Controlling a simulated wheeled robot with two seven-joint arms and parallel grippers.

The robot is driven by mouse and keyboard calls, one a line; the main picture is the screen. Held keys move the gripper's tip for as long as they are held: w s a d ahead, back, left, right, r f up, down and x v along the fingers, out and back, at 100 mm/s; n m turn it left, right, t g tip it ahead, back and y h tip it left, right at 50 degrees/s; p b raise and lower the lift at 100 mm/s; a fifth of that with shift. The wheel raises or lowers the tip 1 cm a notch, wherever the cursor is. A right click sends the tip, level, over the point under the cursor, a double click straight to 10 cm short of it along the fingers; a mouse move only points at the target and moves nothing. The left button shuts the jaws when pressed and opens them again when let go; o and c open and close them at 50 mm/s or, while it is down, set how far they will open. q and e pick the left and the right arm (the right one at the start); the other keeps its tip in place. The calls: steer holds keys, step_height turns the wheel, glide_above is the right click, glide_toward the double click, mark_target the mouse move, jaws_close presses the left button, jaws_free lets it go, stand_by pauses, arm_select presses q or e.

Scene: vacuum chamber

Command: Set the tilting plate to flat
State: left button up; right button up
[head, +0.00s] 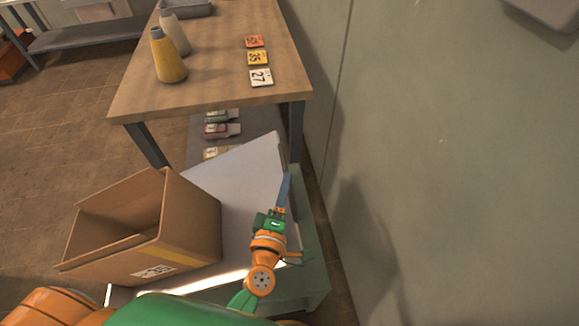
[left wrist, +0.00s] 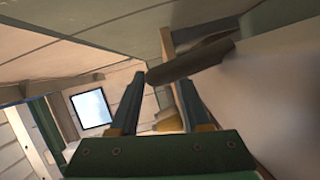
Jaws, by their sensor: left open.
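The tilting plate (head: 245,185) is a pale grey-white panel on a grey-green stand (head: 312,265), beside and partly behind a cardboard box. It looks slanted, but its exact angle cannot be told. My left gripper (head: 285,184) is over the plate's right edge, its blue fingers pointing away from me. In the left wrist view the gripper (left wrist: 158,95) is open, with nothing clearly held between its fingers. A dark rounded bar (left wrist: 190,62) lies across just beyond the fingertips, and a pale surface (left wrist: 280,85), probably the plate, fills the right. My right gripper is not in view.
The open cardboard box (head: 190,215) stands at the plate's left. Beyond is a wooden table (head: 210,90) with two bottle-like containers (head: 168,55) and numbered cards (head: 261,77). A wall (head: 450,150) stands close on the right. Floor (head: 60,130) shows at left.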

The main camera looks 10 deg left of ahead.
arm_select(q)
steer(key=w, duration=0.3)
steer(key=shift+w, duration=0.15)
steer(key=shift+w+f, duration=0.15)
steer(key=shift+w, duration=0.2)
steer(key=shift+s, duration=0.2)
jaws_close()
stand_by(0.8)
